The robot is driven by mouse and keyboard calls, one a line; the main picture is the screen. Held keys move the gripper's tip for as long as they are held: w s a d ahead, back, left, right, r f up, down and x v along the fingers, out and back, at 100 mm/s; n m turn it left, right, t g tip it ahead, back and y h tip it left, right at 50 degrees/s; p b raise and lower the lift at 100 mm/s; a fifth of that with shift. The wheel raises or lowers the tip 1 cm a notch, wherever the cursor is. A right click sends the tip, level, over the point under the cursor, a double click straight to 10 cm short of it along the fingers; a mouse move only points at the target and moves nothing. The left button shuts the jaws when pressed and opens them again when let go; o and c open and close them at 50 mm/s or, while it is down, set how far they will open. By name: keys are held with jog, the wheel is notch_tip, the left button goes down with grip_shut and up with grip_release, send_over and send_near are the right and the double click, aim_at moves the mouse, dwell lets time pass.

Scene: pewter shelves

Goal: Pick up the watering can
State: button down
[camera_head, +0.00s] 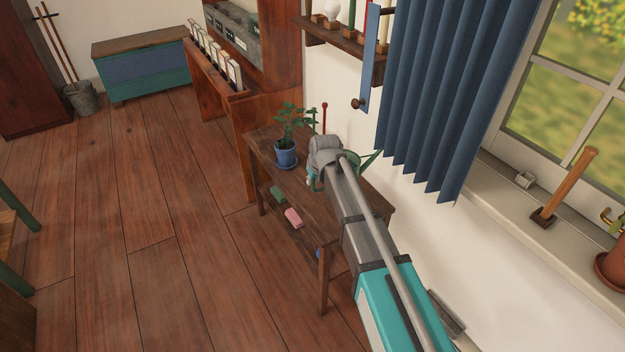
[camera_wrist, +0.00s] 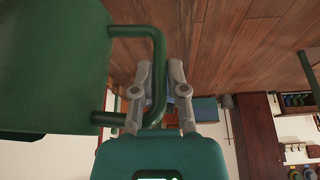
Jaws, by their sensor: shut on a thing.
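The watering can is dark green. In the wrist view its body (camera_wrist: 50,65) fills the left side, with a squared loop handle (camera_wrist: 158,45) reaching right. My gripper (camera_wrist: 161,72) is shut on that handle, with one finger on each side of it. In the head view only small green parts of the watering can (camera_head: 370,160) show past my arm, over the small wooden table; the rest is hidden. I cannot tell whether its base touches the table.
A potted plant (camera_head: 286,156) stands on the wooden table (camera_head: 262,143), left of my wrist. A blue curtain (camera_head: 440,90) and a wall shelf (camera_head: 345,42) are close on the right. A sill (camera_head: 500,185) holds several things. Open floor (camera_head: 150,220) lies left.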

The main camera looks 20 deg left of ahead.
jog(key=shift+r+p, duration=1.65)
jog(key=shift+r, duration=0.4)
jog(key=shift+s, duration=0.1)
